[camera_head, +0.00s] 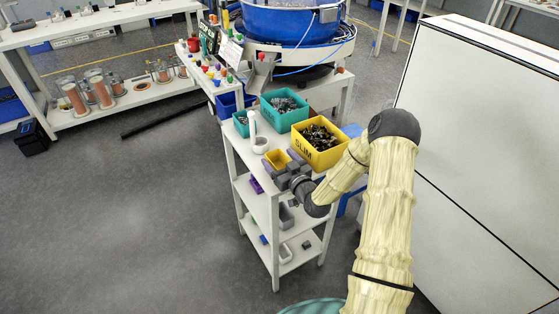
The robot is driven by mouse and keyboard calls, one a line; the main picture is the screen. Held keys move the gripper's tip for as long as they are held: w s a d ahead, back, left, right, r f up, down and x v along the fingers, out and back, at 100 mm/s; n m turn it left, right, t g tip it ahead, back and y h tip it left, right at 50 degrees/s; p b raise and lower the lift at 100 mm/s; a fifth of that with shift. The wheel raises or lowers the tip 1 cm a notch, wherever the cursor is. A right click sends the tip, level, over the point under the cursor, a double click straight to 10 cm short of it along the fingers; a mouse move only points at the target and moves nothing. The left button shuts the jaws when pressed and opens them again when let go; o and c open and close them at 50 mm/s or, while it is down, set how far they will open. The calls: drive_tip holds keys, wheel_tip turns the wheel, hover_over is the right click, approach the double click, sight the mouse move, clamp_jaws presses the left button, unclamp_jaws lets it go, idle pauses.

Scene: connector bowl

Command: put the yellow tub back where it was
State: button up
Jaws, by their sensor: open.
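A small yellow tub (277,159) sits on the top shelf of the white cart (246,161), near its front left. A larger yellow bin (320,155) marked "SLIM", full of dark parts, stands behind it to the right. My gripper (284,172) is open at the cart's front edge, just in front of the small yellow tub. From this view I cannot tell whether its fingers are around the tub or only beside it. My wrist and the gripper's body hide part of the shelf's front.
A white upright holder (257,138) stands left of the yellow tub. A tall white cabinet (470,130) closes off the right. The floor to the left is open.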

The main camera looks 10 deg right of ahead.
drive_tip(key=shift+r, duration=0.15)
drive_tip(key=b+v, duration=0.2)
drive_tip(key=v, duration=1)
drive_tip(key=s+a+r+m+g+h, duration=0.1)
drive_tip(key=s+a+r+g+h, duration=0.1)
drive_tip(key=s+g, duration=0.5)
drive_tip(key=s+a+r+m+g+h, duration=0.2)
drive_tip(key=s+g, duration=0.5)
drive_tip(key=s, duration=0.4)
wheel_tip(320, 180, up, 3)
drive_tip(key=shift+f+m+g+h, duration=0.15)
drive_tip(key=shift+m+g+h, duration=0.15)
drive_tip(key=shift+h, duration=0.5)
